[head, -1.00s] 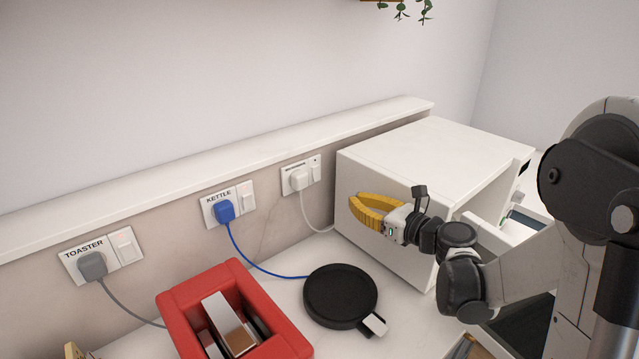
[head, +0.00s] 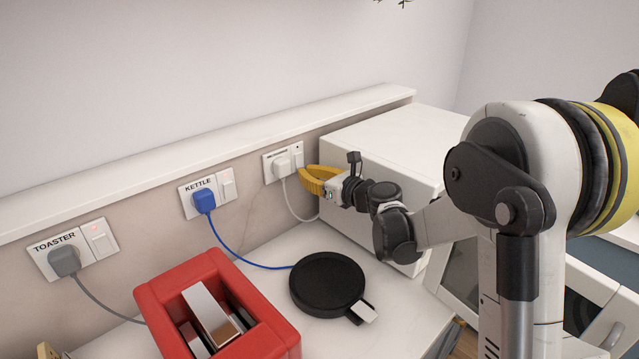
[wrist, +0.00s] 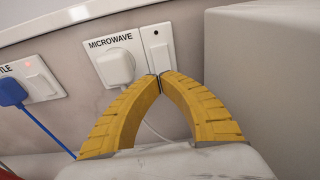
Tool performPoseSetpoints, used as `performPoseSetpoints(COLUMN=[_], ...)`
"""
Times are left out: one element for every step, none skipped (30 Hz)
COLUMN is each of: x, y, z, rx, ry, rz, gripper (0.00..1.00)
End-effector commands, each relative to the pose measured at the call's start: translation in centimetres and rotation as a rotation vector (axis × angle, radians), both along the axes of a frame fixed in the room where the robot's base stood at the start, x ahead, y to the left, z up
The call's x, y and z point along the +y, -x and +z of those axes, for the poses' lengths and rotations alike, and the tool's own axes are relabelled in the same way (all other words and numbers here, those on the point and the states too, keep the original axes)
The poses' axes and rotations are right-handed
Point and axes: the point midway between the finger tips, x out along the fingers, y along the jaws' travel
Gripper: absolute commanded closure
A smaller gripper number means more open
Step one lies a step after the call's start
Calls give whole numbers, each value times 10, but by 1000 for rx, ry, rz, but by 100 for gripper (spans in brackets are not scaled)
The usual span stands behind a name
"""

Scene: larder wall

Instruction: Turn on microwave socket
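The microwave socket (wrist: 99,47) is a white wall plate marked MICROWAVE, with a white plug (wrist: 115,67) in its left part. Its rocker switch (wrist: 157,42) is on the right and has a small dark dot near the top, with no red glow. In the head view the socket plate (head: 268,160) is on the splashback left of the microwave. My gripper (wrist: 160,77) has yellow fingers with their tips together, nothing between them. The tips overlap the switch's lower end in the wrist view; I cannot tell whether they touch it. My gripper (head: 303,176) also shows in the head view.
The white microwave (head: 390,145) stands close on the right. The kettle socket (head: 226,185) and toaster socket (head: 99,238), with a red light, are to the left. A red toaster (head: 165,290) and a black round kettle base (head: 327,283) sit on the counter. A ledge (head: 200,150) runs above.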

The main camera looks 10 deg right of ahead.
Motion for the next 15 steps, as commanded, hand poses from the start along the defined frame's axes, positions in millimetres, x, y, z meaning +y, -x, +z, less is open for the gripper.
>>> performPoseSetpoints(x=[3,4,5,6,7,7,7,8,8,8,7,7,7,7,7], y=[-4,-6,-8,-9,-10,-11,-11,-12,-12,-12,-12,-12,-12,-12,-12], z=[-2,-2,-2,-2,-2,-2,-2,-2,-2,-1,-1,-1,-1,-1,-1], rx=[0,0,0,1,1,1,1,1,1,1,1,1,1,0,0], ry=[0,0,0,-1,-1,-1,-1,-1,-1,-1,-1,-1,-1,0,0], rz=[1,1,1,1,1,0,0,0,0,0,0,0,0,0,0], gripper=[100,100,100,100,100,100,100,100,100,100,100,100,100,100,100])
